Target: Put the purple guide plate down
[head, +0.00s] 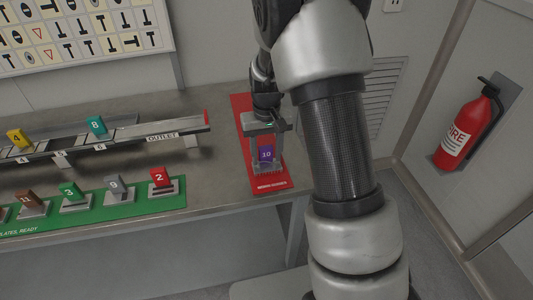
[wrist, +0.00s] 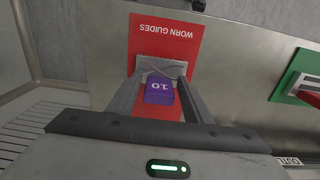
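The purple guide plate (head: 267,155), marked 10, is at my gripper (head: 266,148) over the red mat (head: 242,110) at the table's right end. In the wrist view the plate (wrist: 159,93) sits between the two fingers of my gripper (wrist: 161,80), which look closed on its sides. A grey piece (wrist: 168,66) shows at the plate's far end, against the red mat (wrist: 165,30), labelled WORN GUIDES. I cannot tell whether the plate touches the mat or hangs just above it.
A green mat (head: 120,218) with several numbered plates in grey holders lies front left. A rail marked OUTLET (head: 175,128) runs behind it. The red mat's far part is clear. A fire extinguisher (head: 470,127) hangs on the right wall.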

